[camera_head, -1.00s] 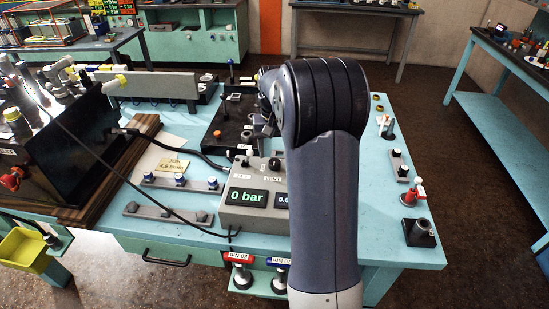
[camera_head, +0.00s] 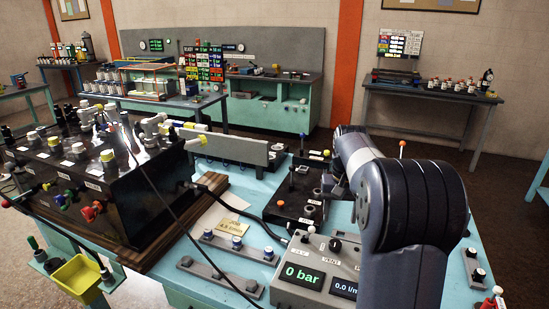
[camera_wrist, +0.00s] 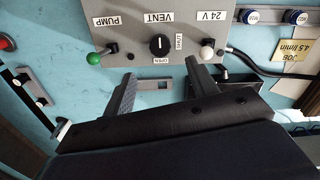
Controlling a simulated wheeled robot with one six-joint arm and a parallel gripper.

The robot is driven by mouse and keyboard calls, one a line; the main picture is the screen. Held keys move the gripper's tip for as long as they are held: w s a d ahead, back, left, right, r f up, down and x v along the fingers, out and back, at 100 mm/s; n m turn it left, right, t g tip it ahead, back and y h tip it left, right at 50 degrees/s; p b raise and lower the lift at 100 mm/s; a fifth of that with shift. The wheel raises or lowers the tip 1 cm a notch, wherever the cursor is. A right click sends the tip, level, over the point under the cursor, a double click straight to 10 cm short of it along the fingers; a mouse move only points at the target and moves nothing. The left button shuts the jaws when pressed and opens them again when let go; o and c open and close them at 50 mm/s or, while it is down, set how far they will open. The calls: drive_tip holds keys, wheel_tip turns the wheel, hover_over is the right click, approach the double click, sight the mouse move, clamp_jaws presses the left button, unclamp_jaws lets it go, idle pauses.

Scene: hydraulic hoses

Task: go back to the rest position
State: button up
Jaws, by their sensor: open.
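My gripper (camera_wrist: 161,70) shows in the wrist view with its two dark fingers apart and nothing between them. Beyond the fingers is the grey control box (camera_wrist: 140,22) with PUMP, VENT and 24 V labels, a green-tipped lever, a black knob and a white-tipped lever. In the head view my arm stands at the right, bent over, and its big joint hides part of the bench. The same box (camera_head: 318,262) there reads 0 bar, and its right side is covered by my arm. The fingers cannot be made out in the head view.
A black block (camera_head: 295,195) stands on the turquoise bench behind the box. A dark hose unit (camera_head: 150,195) with coloured fittings fills the left. A yellow bin (camera_head: 78,275) is at the front left. Other benches stand by the back wall, with dark floor between.

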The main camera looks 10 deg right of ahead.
sight(336, 243)
wheel_tip(336, 243, down, 10)
drive_tip(key=shift+r+p, duration=0.15)
drive_tip(key=shift+p, duration=0.4)
drive_tip(key=shift+r, duration=0.1)
